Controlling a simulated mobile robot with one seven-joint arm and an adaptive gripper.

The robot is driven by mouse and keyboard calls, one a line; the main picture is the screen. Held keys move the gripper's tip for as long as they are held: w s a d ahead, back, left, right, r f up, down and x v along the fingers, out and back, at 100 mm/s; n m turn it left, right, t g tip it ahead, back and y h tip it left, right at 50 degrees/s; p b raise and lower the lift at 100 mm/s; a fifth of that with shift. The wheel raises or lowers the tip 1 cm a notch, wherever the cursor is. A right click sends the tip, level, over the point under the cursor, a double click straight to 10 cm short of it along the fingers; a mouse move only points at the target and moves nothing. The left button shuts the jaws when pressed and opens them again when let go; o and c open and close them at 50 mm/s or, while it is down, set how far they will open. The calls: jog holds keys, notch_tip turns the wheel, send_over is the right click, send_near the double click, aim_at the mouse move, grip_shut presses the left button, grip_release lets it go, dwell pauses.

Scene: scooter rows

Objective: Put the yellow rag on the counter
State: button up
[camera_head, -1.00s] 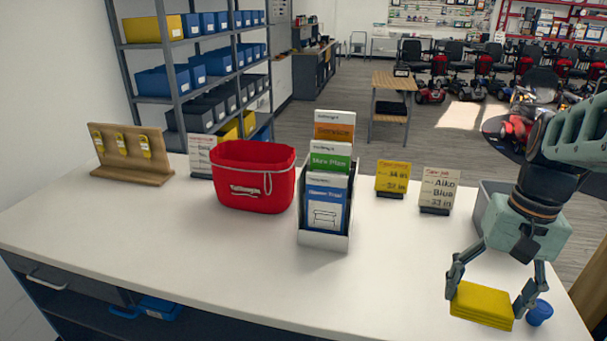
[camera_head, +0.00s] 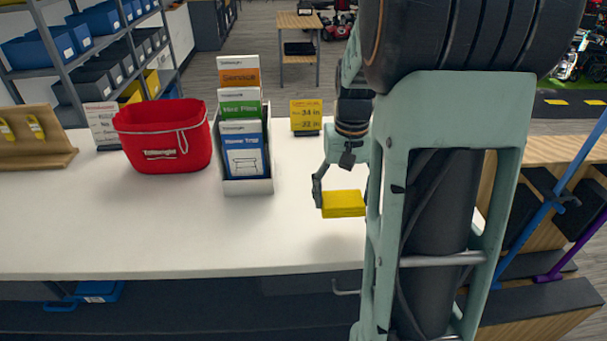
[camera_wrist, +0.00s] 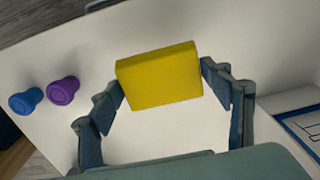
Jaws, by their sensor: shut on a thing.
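The yellow rag (camera_head: 343,204) is a folded, block-like pad. My gripper (camera_head: 340,193) is shut on it, with the left finger against its side. The other finger is hidden behind my arm in the head view. The wrist view shows the rag (camera_wrist: 160,76) between both fingertips (camera_wrist: 163,84). The white counter (camera_head: 180,235) is beneath it; the rag appears held a little above the surface, though the gap is hard to judge.
A brochure holder (camera_head: 247,186) stands left of the rag, with a red basket (camera_head: 163,140) further left. A yellow sign (camera_head: 306,115) stands behind. Blue (camera_wrist: 25,101) and purple (camera_wrist: 62,91) knobs show in the wrist view. Counter front left is clear.

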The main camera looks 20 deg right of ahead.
aim_at(334, 192)
jog(key=w+f, duration=0.1)
jog(key=w+a+f, duration=0.1)
jog(key=f, duration=0.1)
jog(key=shift+w+f, duration=0.2)
jog(key=shift+w, duration=0.1)
jog(key=shift+f, duration=1.55)
jog(key=shift+f, duration=0.2)
jog(key=o, duration=1)
jog(key=shift+r, duration=0.1)
notch_tip(334, 192, up, 12)
jog(key=shift+w+r, duration=0.1)
jog(key=shift+r, duration=0.05)
